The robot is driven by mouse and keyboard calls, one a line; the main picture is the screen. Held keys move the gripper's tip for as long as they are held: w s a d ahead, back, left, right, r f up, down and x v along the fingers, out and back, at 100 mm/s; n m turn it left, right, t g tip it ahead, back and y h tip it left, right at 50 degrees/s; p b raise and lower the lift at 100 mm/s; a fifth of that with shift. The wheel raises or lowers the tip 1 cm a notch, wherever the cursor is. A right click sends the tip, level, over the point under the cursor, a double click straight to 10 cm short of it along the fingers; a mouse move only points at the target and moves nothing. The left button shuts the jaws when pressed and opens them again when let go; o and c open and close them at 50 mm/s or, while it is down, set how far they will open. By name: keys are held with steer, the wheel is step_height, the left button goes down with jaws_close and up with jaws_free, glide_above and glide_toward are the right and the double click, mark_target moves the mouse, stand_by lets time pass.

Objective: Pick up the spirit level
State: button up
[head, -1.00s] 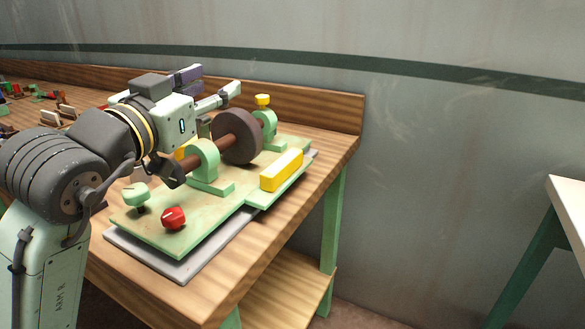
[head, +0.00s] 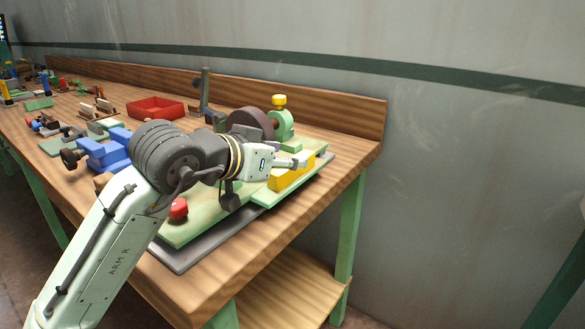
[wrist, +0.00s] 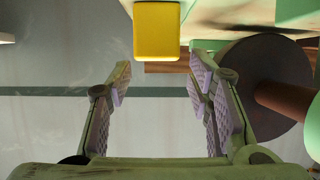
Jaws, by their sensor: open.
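The spirit level, a yellow bar (head: 292,179), lies on the right part of the green machine base (head: 262,200). My gripper (head: 298,163) is at the bar in the head view and covers part of its top. In the wrist view the end of the yellow bar (wrist: 156,32) shows at the top, just beyond the open fingertips of my gripper (wrist: 160,78). The space between the fingers is empty. Whether a finger touches the bar cannot be told.
A dark wheel (wrist: 262,95) on a brown shaft stands close beside the right finger. A green support with a yellow knob (head: 279,100) stands behind the gripper. A red knob (head: 179,208) is at the front. A red tray (head: 156,108) and blue vise (head: 105,150) are left.

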steer(key=x, duration=0.4)
steer(key=shift+w+d+f, duration=0.2)
steer(key=shift+d, duration=0.1)
jaws_close()
stand_by(0.3)
